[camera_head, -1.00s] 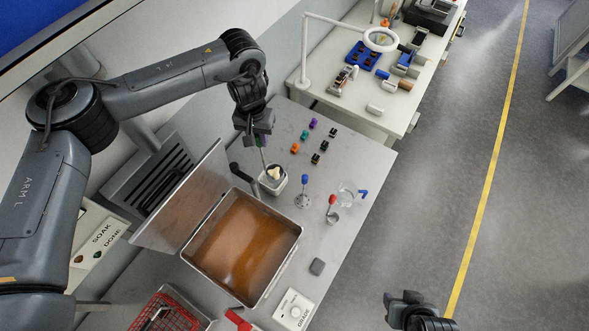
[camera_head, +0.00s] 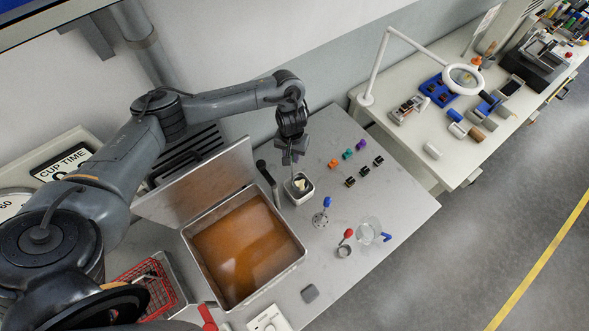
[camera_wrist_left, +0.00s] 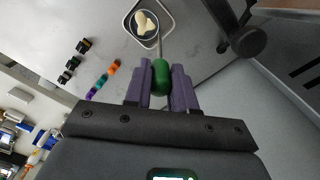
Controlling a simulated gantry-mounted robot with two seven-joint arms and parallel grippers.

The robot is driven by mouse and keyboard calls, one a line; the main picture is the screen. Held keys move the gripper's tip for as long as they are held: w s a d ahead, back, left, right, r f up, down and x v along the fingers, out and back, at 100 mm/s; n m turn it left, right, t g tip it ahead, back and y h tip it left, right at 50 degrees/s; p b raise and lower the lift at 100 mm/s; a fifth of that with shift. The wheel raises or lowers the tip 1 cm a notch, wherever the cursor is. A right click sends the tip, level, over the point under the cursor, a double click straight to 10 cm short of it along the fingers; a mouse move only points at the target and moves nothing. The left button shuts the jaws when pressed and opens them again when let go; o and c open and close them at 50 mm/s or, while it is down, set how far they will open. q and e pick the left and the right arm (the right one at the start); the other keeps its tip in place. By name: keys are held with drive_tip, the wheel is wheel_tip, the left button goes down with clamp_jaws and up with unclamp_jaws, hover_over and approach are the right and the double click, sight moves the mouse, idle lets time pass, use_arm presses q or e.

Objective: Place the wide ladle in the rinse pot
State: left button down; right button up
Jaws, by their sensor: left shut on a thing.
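My left gripper (camera_head: 290,158) is shut on the green handle (camera_wrist_left: 161,76) of a thin-rodded tool. In the wrist view the rod runs from the handle toward a small square pale pot (camera_head: 307,196), which also shows in the wrist view (camera_wrist_left: 129,24). Cream-coloured lumps (camera_wrist_left: 146,22) lie in the pot, at the rod's far end. I cannot tell whether this tool is the wide ladle, or which vessel is the rinse pot. A red-handled cup tool (camera_head: 344,250) and a blue-handled tool (camera_head: 325,207) stand on the bench. My right gripper is out of view.
A tank (camera_head: 298,262) of brown-orange liquid with a raised lid (camera_head: 195,185) is left of the pot. A clear glass vessel (camera_head: 368,229) stands to the right. Several small coloured connectors (camera_head: 350,181) lie behind. A red basket (camera_head: 160,290) is at front left.

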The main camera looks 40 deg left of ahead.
use_arm(q)
drive_tip(key=shift+f, duration=1)
drive_tip(key=shift+w+f, duration=0.1)
drive_tip(key=shift+f, duration=2.1)
drive_tip(key=c, duration=0.9)
unclamp_jaws()
drive_tip(key=shift+c, duration=0.2)
